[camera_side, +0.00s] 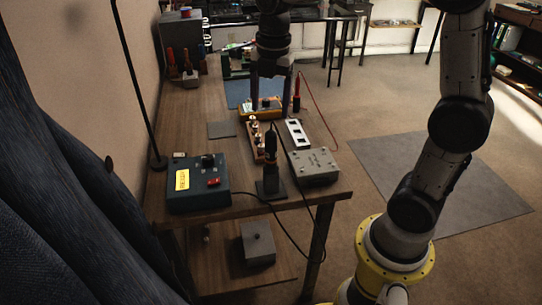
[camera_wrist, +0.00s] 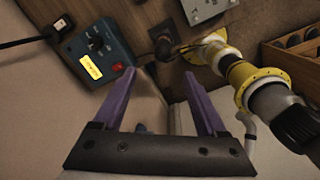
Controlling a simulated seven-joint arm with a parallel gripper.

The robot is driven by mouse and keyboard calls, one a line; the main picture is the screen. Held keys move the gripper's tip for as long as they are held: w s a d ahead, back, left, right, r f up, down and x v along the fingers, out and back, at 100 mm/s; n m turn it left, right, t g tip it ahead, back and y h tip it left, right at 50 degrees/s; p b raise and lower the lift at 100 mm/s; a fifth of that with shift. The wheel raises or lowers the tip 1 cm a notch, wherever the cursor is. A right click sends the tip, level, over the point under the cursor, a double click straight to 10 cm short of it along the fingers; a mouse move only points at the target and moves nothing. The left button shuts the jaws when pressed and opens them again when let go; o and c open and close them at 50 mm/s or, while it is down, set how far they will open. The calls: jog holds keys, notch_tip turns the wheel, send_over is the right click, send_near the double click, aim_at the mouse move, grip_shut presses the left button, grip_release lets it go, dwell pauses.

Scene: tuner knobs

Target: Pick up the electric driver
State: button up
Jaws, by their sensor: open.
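The electric driver appears to be the dark upright tool (camera_side: 271,143) in a black stand (camera_side: 272,187) near the table's front edge, with a cord at it. In the wrist view, a dark upright shape that looks like the driver (camera_wrist: 163,46) lies just beyond and between the fingertips. My gripper (camera_side: 270,104) points down above the table, behind and above the driver in the side view. Its purple fingers (camera_wrist: 159,73) are spread apart with nothing between them.
A teal box with a knob and yellow label (camera_side: 198,183) stands left of the driver. A grey metal box (camera_side: 314,166), white strip (camera_side: 297,133) and wooden block with knobs (camera_side: 258,141) stand close around. A yellow device (camera_side: 261,113) is farther back. A black cord hangs over the front edge.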

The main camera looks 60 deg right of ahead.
send_near(271, 155)
jog(key=shift+g, duration=0.3)
jog(key=f, duration=0.1)
jog(key=w+f, duration=0.1)
jog(key=f, duration=0.1)
jog(key=d+f, duration=0.1)
jog(key=f, duration=0.1)
jog(key=shift+w+d+f, duration=0.1)
jog(key=shift+w+f, duration=0.1)
jog(key=shift+w, duration=0.05)
jog(key=shift+d+f, duration=0.1)
jog(key=shift+f, duration=2.9)
grip_shut()
